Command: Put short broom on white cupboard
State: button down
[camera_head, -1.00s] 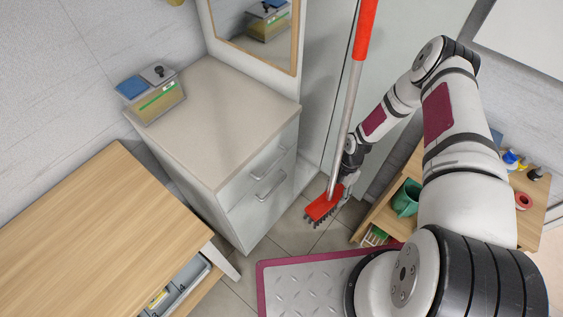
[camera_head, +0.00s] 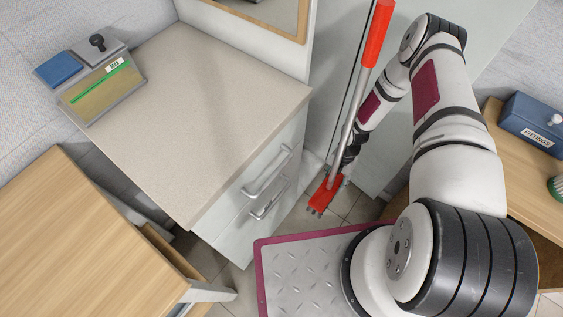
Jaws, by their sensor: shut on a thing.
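The short broom has a red head (camera_head: 325,194), a grey shaft and a red grip (camera_head: 377,35). It is held tilted in front of the pale wall panel, head low and grip high. My gripper (camera_head: 345,165) is shut on the broom's shaft just above the head; its fingers are mostly hidden behind the shaft and my arm. The white cupboard (camera_head: 232,225) has drawers with metal handles and a beige top (camera_head: 205,110). It stands left of the broom, and the broom is apart from it.
A wooden desk (camera_head: 70,240) stands at left. At right, a wooden shelf holds a blue box (camera_head: 532,125).

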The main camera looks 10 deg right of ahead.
jog(key=w+f+b, duration=0.4)
jog(key=f+b, duration=1.1)
jog(key=f, duration=0.1)
jog(key=w+a+b, duration=0.2)
jog(key=w+b, duration=0.5)
jog(key=w, duration=0.8)
jog(key=shift+w+a+f+b, duration=0.2)
jog(key=shift+a+f+b, duration=0.4)
jog(key=shift+f+b, duration=0.95)
jog(key=shift+w+a+f+b, duration=0.2)
jog(key=shift+a+f+b, duration=0.45)
jog(key=shift+f, duration=1.55)
jog(key=shift+w+a+f+b, duration=0.2)
jog(key=shift+a+f+b, duration=0.3)
jog(key=shift+f+b, duration=1.1)
jog(key=shift+f+p, duration=0.2)
jog(key=shift+p, duration=0.25)
jog(key=shift+f, duration=0.1)
jog(key=c, duration=0.7)
grip_release()
